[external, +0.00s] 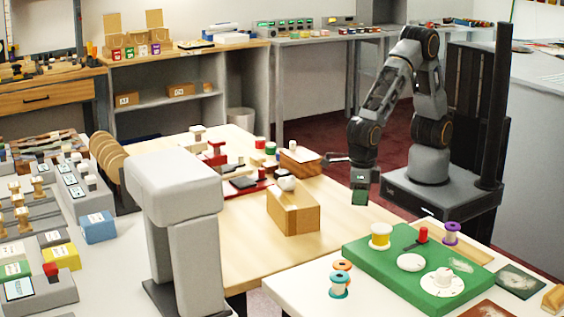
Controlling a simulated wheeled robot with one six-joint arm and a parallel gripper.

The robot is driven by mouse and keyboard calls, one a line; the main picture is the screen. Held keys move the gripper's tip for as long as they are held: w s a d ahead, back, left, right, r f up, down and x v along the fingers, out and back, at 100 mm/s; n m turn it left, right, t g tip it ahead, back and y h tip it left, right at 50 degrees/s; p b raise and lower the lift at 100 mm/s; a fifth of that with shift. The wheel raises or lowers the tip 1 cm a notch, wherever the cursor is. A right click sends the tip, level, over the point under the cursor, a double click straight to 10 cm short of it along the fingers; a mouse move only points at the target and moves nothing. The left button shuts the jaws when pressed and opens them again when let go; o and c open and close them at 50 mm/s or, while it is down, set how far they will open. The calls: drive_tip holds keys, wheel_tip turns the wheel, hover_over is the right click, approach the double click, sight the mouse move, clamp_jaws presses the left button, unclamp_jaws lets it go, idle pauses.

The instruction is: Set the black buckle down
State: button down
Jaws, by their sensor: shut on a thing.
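My gripper (359,193) points down at the end of my arm.

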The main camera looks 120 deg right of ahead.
drive_tip(key=shift+w+f, duration=0.1)
drive_tip(key=shift+f, duration=1.55)
drive_tip(key=shift+f+b, duration=0.2)
drive_tip(key=shift+b, duration=0.1)
drive_tip(key=c, duration=1.2)
unclamp_jaws()
